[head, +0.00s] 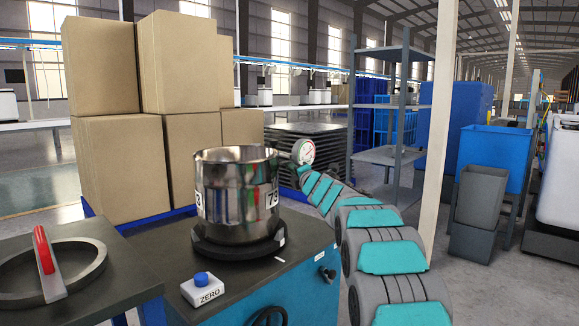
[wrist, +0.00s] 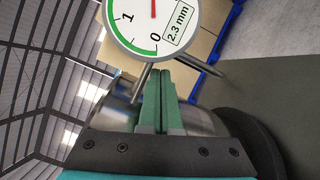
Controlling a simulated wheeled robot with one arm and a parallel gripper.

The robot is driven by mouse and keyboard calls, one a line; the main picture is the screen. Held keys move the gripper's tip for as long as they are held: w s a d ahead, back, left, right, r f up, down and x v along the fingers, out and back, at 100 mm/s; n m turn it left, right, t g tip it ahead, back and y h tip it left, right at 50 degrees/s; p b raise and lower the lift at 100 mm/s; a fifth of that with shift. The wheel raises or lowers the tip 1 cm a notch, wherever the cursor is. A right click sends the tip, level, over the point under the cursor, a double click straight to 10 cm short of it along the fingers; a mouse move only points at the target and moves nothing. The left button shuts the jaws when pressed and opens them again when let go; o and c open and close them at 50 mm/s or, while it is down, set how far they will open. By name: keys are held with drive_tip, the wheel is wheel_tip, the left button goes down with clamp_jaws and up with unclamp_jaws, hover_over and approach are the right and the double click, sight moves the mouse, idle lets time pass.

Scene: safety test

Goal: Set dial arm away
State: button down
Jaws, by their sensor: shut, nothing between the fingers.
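The dial gauge (head: 303,151) is a round white face with a green rim and a red needle, seen just right of the metal pot's top. In the wrist view the dial (wrist: 155,25) reads "2.3 mm", and thin metal rods run from it. My gripper (wrist: 160,72) has its green fingers together and empty, with the tips close below the dial by the rods. I cannot tell whether they touch. The shiny metal pot (head: 210,185) stands on a dark round turntable (head: 215,250). In the head view my fingers cannot be made out.
A white box with a blue button marked ZERO (head: 203,290) sits at the bench's front. A dark ring with a red-handled lever (head: 45,250) lies on the left bench. Cardboard boxes (head: 120,165) are stacked behind. A pale post (head: 437,120) stands right of my arm.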

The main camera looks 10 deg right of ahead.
drive_tip(key=p+x, duration=0.5)
drive_tip(key=x, duration=0.3)
drive_tip(key=shift+w, duration=0.2)
drive_tip(key=shift+r, duration=0.1)
drive_tip(key=shift+d, duration=0.1)
